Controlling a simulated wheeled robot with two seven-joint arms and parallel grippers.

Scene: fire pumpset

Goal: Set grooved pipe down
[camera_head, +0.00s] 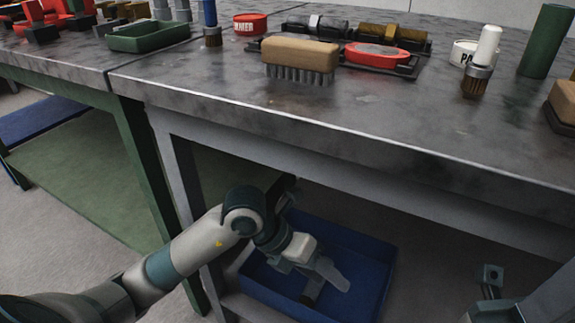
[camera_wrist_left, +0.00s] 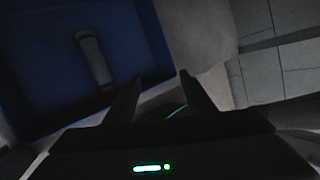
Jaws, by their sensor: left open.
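My left gripper (camera_head: 312,272) reaches under the near table, over a blue bin (camera_head: 372,272). Its two fingers stand apart in the left wrist view (camera_wrist_left: 160,88), with nothing held between them. A short grey cylinder with a brownish end (camera_wrist_left: 95,60), which looks like the grooved pipe, lies on the floor of the blue bin (camera_wrist_left: 40,75) there. It is apart from the fingers, to their left in the picture. In the head view the hand partly hides the bin's inside, and the pipe cannot be told clearly. A grey-teal part at the lower right seems to be my right arm's end.
The grey metal table (camera_head: 200,85) overhangs the bin, and its legs stand close to my left arm. On top are a wooden brush (camera_head: 300,55), a red oval item (camera_head: 377,55), a white-handled brush (camera_head: 483,60) and a green cylinder (camera_head: 546,40). A green shelf (camera_head: 85,180) is at left.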

